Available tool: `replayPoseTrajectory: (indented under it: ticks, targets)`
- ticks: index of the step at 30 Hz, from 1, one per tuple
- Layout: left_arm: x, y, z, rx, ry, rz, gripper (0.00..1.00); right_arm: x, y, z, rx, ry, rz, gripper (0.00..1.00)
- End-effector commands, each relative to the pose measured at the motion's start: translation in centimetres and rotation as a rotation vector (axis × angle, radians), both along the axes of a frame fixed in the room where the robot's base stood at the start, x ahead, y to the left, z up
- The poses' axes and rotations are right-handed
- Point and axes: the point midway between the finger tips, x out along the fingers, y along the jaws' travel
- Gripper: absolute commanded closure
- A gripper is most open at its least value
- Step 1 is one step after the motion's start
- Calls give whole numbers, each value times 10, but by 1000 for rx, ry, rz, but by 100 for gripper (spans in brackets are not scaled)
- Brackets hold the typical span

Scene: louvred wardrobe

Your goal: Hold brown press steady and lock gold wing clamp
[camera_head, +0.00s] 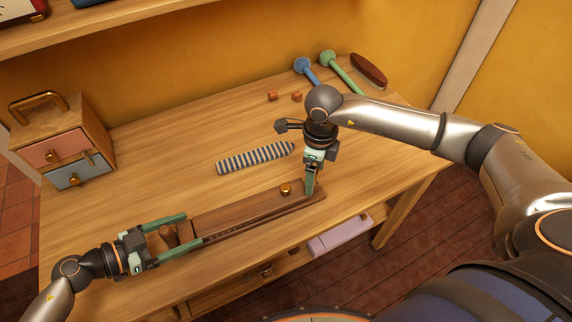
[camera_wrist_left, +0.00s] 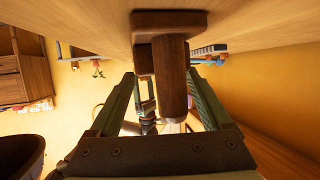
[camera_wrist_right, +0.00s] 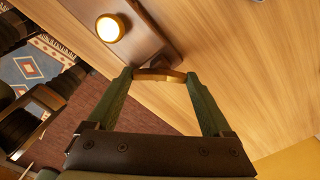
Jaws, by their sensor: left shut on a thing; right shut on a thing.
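The brown press (camera_head: 245,212) is a long wooden bar lying along the table's front edge. My left gripper (camera_head: 194,230) has its green fingers either side of the press's left end; in the left wrist view its brown wooden body (camera_wrist_left: 172,75) stands between the fingers (camera_wrist_left: 170,95). My right gripper (camera_head: 309,191) points down at the press's right end. In the right wrist view its fingertips (camera_wrist_right: 159,76) are shut on the flat gold wing clamp (camera_wrist_right: 160,74), beside the press. A round gold knob (camera_head: 286,189) sits on the press left of the right gripper.
A striped roll (camera_head: 255,158) lies behind the press. A small drawer box (camera_head: 65,140) stands at the left. Small red-brown blocks (camera_head: 284,96), blue and green round-headed tools (camera_head: 328,58) and a brown brush (camera_head: 369,69) lie at the back. A pink drawer (camera_head: 340,236) is open below.

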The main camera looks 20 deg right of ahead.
Motion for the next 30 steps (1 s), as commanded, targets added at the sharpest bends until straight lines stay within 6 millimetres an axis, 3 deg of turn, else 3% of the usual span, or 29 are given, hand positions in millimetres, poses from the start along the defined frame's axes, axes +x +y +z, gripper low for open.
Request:
replayPoseTrajectory:
  ticks: [18,30]
  targets:
    - [-2,2,-6,8,11,5,100,-1,2,0,-5,2,-552,71]
    - [-1,2,-6,9,10,4,100,0,1,0,-9,1,-742,71]
